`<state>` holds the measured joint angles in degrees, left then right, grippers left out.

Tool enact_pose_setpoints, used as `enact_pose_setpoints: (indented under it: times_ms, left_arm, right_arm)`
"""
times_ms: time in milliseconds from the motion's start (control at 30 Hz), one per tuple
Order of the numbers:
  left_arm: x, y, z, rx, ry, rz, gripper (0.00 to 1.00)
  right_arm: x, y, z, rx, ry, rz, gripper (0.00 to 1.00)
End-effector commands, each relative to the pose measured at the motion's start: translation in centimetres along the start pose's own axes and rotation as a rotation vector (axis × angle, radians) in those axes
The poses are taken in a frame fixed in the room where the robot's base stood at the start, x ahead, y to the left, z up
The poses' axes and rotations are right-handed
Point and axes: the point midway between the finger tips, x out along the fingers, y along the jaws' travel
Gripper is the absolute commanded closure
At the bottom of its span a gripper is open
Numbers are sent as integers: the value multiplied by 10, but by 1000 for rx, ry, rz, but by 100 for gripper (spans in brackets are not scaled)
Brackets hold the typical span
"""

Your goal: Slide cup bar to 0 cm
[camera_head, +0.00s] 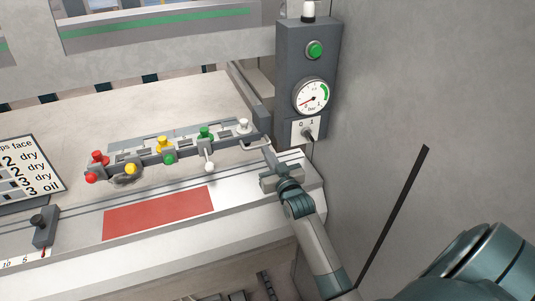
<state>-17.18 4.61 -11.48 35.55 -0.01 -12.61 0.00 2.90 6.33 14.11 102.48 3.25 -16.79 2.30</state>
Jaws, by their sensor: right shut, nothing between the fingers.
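The cup bar (187,152) is a grey bar on the pale machine table. It carries coloured cups: red, yellow, green and white. A pale loop handle (256,146) is at its right end. My right gripper (268,153) is shut and empty, its tips close to this handle; I cannot tell whether they touch it. A short scale (22,261) with the numbers 10 and 5 shows at the lower left, with a dark-knobbed slider block (45,228) beside it. My left gripper is not in view.
A dark control box (296,52) with a green button (315,49), a round gauge (313,97) and a 0/1 switch (308,132) stands behind my right gripper. A red plate (158,213) lies on the front ledge. A sign (28,168) stands at the left.

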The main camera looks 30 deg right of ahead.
Motion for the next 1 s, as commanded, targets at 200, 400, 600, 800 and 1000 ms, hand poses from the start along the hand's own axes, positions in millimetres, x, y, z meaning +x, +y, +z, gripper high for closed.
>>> enact_pose_setpoints:
  times_ms: [200, 400, 600, 800, 1000]
  left_arm:
    - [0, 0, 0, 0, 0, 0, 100]
    - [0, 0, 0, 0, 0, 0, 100]
    - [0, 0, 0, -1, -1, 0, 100]
    - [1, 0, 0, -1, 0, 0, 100]
    - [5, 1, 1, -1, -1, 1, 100]
  right_arm:
    - [0, 0, 0, 0, 0, 0, 71]
    - [0, 0, 0, 0, 0, 0, 23]
    - [0, 0, 0, 0, 0, 0, 13]
    - [-1, 0, 0, 0, 0, 0, 13]
    - [-11, 1, 2, 0, 1, 0, 13]
